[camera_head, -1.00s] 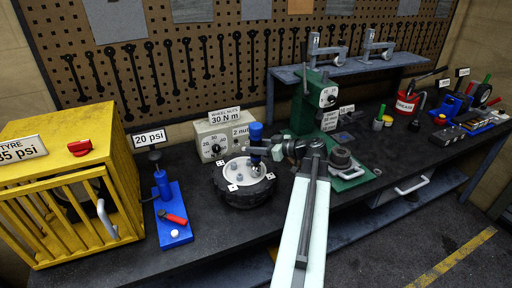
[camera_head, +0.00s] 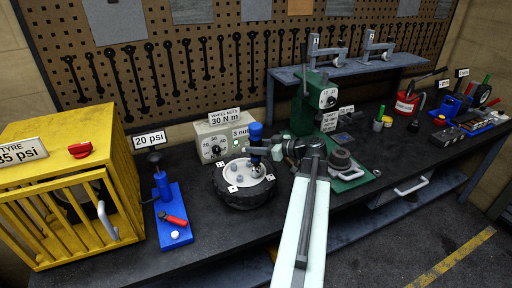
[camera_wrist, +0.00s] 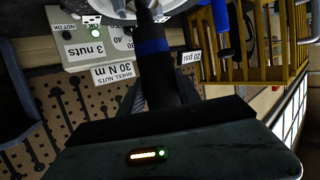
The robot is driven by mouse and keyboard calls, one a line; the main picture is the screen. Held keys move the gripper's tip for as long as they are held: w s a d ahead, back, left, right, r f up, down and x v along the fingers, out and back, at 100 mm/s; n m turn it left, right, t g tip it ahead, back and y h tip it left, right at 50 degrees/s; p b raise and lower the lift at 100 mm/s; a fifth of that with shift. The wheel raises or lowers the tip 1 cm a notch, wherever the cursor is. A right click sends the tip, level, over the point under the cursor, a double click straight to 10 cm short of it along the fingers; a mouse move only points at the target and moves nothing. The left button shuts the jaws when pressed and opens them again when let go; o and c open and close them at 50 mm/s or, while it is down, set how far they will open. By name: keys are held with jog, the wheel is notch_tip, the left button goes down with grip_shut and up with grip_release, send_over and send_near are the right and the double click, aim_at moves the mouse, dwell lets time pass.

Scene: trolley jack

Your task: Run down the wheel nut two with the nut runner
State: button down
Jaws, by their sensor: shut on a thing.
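The wheel (camera_head: 232,201) lies flat on the dark bench, its pale hub facing up with several nuts (camera_head: 239,178) on it. The nut runner (camera_head: 255,133), with a blue top, stands upright over the right part of the hub. Its lower end meets the hub near a nut; I cannot tell which nut. My gripper (camera_head: 274,151) is shut on the nut runner from the right. In the wrist view the runner's dark body with a blue band (camera_wrist: 151,47) runs up to the hub. The torque box (camera_head: 212,143) reads "3 nuts" and shows a green light by OK.
A yellow tyre cage (camera_head: 111,155) and a blue pump stand (camera_head: 172,220) are left of the wheel. A green press (camera_head: 303,113) stands behind my arm. A pegboard of wrenches (camera_head: 150,70) backs the bench. Bare bench lies in front of the wheel.

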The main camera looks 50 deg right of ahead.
aim_at(256, 134)
jog(key=shift+r+p, duration=2.3)
jog(key=shift+r, duration=0.4)
